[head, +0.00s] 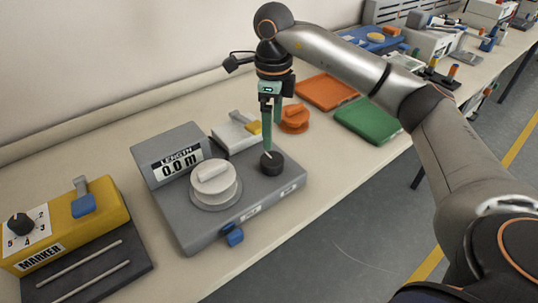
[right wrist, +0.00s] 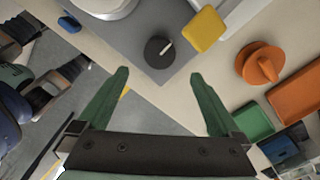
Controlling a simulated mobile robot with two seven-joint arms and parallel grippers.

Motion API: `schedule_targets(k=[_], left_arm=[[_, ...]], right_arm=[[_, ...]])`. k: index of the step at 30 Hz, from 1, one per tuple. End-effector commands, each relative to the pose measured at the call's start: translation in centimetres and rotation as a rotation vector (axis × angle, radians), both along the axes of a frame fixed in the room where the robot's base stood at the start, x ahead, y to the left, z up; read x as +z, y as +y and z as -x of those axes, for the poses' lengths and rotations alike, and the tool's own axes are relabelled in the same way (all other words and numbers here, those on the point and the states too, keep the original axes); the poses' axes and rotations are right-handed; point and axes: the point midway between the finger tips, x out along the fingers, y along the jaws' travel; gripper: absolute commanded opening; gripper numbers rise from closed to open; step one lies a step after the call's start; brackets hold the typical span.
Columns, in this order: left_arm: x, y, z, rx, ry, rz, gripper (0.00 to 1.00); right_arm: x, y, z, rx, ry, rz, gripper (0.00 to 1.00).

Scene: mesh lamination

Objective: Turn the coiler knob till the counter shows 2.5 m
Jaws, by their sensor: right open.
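The grey coiler (head: 250,205) stands on the bench, and its counter (head: 180,162) reads 0.0 m under the word LENGTH. Its black knob (head: 272,163) with a pale pointer line sits on the right part of the top. The knob also shows in the right wrist view (right wrist: 160,52), beyond the fingertips and roughly midway between them. A white spool (head: 215,186) sits beside the counter. My right gripper (head: 266,150) points down above the knob; its green fingers (right wrist: 158,75) are apart with nothing between them. My left gripper is out of view.
A yellow marker box (head: 70,230) stands at the left. Behind the coiler is a pale device with a yellow tab (head: 254,127). An orange knobbed piece (head: 294,119), an orange tray (head: 326,91) and a green tray (head: 367,119) lie to the right. The bench's front edge runs close by the coiler.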

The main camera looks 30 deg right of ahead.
Motion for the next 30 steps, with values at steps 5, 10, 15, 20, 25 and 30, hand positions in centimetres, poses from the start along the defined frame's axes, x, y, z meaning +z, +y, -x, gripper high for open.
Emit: schedule_targets(k=[5, 10, 15, 20, 25, 30], left_arm=[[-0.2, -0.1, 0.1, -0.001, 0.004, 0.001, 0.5], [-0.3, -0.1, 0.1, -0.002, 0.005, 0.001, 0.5], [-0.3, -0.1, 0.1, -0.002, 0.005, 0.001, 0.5], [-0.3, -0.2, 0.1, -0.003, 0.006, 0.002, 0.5], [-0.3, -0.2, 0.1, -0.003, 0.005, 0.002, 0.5], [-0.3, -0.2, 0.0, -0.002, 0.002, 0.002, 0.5]], right_arm=[[-4.1, 0.0, 0.1, 0.0, 0.005, -0.001, 1.0], [-7.1, 0.1, 0.1, 0.001, 0.003, -0.002, 1.0], [-8.9, 0.1, 0.0, 0.001, 0.001, -0.001, 1.0], [-9.4, 0.1, 0.0, 0.002, 0.0, -0.003, 1.0], [-9.5, 0.1, 0.0, 0.002, 0.0, -0.003, 1.0], [-9.4, 0.1, 0.0, 0.002, 0.0, -0.003, 0.86]])
